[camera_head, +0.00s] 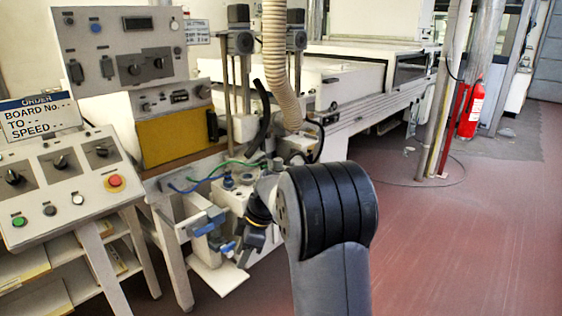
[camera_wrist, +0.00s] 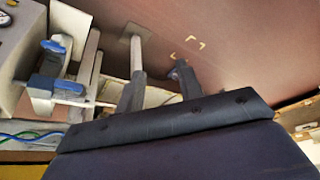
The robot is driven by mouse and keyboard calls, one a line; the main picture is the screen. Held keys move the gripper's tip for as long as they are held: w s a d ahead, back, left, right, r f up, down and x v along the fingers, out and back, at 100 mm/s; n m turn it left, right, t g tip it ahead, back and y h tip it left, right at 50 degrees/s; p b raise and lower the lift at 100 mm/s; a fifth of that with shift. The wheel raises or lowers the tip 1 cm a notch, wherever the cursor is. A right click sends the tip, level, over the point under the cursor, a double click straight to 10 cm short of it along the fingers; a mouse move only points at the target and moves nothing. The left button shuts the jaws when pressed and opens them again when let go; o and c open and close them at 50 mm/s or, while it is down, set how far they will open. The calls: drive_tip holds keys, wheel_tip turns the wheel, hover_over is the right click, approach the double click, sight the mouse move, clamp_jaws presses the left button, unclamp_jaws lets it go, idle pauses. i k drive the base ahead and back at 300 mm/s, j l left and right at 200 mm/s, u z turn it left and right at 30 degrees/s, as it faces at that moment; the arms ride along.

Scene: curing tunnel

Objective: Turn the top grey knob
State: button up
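My gripper (camera_wrist: 158,72) shows in the wrist view with its two dark fingers apart and nothing between them, above the floor beside the machine frame. In the head view, my gripper (camera_head: 246,254) is partly hidden by my arm and sits low beside the white machine block. A small round grey knob-like part (camera_head: 228,182) stands on top of that block, above and left of my wrist and apart from my gripper. I cannot tell for sure that it is the top grey knob. Blue-handled clamps (camera_head: 210,228) lie left of my gripper; one blue handle (camera_wrist: 53,46) also shows in the wrist view.
A sloped console (camera_head: 62,180) with black knobs and coloured buttons stands at the left. Above it is an upper panel (camera_head: 122,45) with more dark knobs. Blue and green wires (camera_head: 210,172) cross the block. A red extinguisher (camera_head: 471,110) stands far right; open red floor (camera_head: 460,230) lies at the right.

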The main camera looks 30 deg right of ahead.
sight(277, 163)
drive_tip(key=i+l+z, duration=0.1)
drive_tip(key=i+l, duration=0.15)
drive_tip(key=i, duration=0.25)
drive_tip(key=i+l+z, duration=0.15)
drive_tip(key=i, duration=0.35)
drive_tip(key=i+l+z, duration=0.1)
drive_tip(key=i+l, duration=0.2)
drive_tip(key=i, duration=0.2)
drive_tip(key=i+l+z, duration=0.15)
drive_tip(key=i, duration=0.35)
